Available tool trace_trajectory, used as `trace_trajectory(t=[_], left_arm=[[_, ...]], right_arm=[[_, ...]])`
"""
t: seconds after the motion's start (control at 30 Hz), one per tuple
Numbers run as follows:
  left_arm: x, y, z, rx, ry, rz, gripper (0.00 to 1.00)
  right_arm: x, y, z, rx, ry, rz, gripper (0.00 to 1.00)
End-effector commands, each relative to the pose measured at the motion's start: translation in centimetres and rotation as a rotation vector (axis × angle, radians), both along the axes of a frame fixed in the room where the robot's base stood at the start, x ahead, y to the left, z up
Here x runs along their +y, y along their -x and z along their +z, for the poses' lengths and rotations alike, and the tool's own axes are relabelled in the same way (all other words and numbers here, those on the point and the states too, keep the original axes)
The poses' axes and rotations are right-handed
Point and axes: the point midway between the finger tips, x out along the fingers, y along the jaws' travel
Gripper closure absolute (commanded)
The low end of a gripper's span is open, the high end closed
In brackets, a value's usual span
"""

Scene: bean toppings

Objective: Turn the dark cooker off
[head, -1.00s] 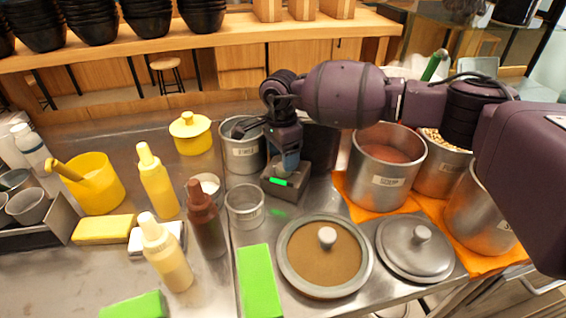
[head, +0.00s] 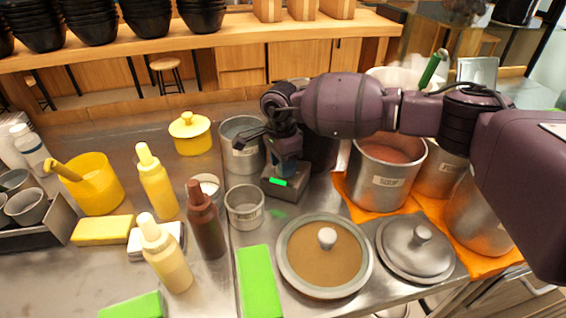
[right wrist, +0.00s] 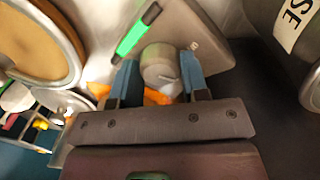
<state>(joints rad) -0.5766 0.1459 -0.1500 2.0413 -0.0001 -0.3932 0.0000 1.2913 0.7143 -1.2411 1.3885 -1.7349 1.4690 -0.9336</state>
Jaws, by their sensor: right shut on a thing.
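The dark cooker (head: 287,190) stands mid-counter with a lit green bar on its front. Its dark upper part (head: 321,150) is partly hidden behind my arm. In the right wrist view, the round grey control knob (right wrist: 160,64) sits on the cooker's front panel (right wrist: 200,40), with the green bar (right wrist: 136,32) beside it. My right gripper (right wrist: 160,80) is shut on the knob, one blue fingertip on each side. In the head view the right gripper (head: 288,166) reaches down onto the cooker's front.
A steel pot (head: 241,157) and a small steel cup (head: 245,216) stand left of the cooker. A soup pot (head: 386,187) stands close right on an orange cloth. A lidded pan (head: 294,283) lies in front. Sauce bottles (head: 207,232) stand further left.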

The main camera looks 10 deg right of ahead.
Motion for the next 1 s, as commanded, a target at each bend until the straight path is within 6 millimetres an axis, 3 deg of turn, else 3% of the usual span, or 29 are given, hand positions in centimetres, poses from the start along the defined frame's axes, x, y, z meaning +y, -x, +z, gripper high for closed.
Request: trace_trajectory(t=[0.37, 1.0], left_arm=[[0.0, 0.2, -1.0, 0.013, 0.0, -0.001, 1.0], [-0.4, -0.3, -2.7, 0.025, 0.0, -0.013, 1.0]], right_arm=[[0.0, 0.0, -0.3, 0.004, 0.001, 0.112, 0.82], [0.0, 0.1, -0.4, 0.003, 0.0, 0.621, 0.82]])
